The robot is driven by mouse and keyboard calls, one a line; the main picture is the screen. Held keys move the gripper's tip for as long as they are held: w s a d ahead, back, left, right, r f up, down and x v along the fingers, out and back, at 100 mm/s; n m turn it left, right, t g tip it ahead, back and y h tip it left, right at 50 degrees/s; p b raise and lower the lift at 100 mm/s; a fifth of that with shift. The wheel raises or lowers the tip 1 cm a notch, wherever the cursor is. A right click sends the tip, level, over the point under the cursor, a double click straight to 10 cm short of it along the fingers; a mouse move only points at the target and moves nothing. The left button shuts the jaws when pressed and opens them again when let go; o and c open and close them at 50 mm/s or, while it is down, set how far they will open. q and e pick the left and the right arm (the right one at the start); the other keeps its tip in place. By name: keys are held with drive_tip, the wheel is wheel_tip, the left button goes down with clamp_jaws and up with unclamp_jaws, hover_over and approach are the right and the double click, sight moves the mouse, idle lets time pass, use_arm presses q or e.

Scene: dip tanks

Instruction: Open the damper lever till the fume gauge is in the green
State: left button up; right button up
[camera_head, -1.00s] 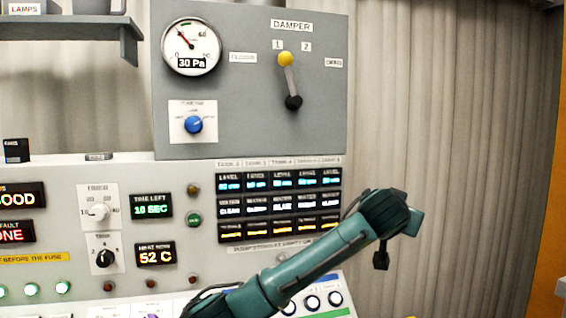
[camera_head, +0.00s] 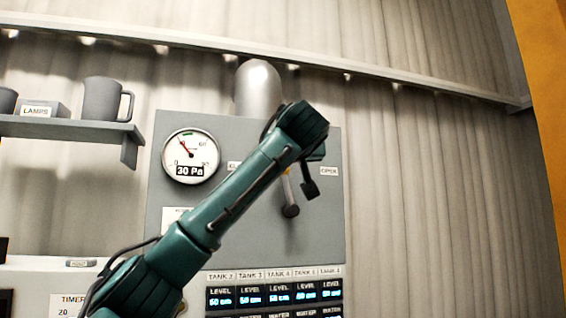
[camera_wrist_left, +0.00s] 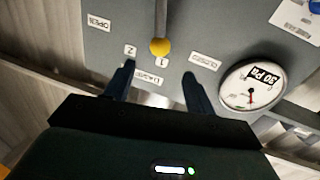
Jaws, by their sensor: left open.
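The damper lever has a yellow knob (camera_wrist_left: 160,46) on a grey shaft with a black pivot (camera_head: 291,211). The knob is beside mark 1, and my left arm covers much of the lever in the head view. My left gripper (camera_wrist_left: 156,82) is open and empty. Its fingers point at the panel, with the knob just beyond the tips, between their lines; I see no contact. The fume gauge (camera_head: 191,157) reads 30 Pa, with its needle pointing up-left, left of the small green band at the top. The gauge also shows in the wrist view (camera_wrist_left: 252,86). My right gripper is not in view.
The grey damper panel (camera_head: 170,195) carries a CLOSED label (camera_wrist_left: 205,61) and an OPEN label (camera_head: 329,171). A shelf (camera_head: 60,128) with a mug (camera_head: 101,100) stands to the left. A rounded pipe (camera_head: 258,88) rises behind the panel. Wall right of the panel is clear.

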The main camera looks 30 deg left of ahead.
use_arm(q)
drive_tip(key=p, duration=0.3)
hover_over(286, 188)
drive_tip(key=s+d, duration=0.1)
drive_tip(key=s, duration=0.2)
drive_tip(key=shift+w+a, duration=0.25)
drive_tip(key=shift+w, duration=0.2)
drive_tip(key=shift+c, duration=0.4)
clamp_jaws()
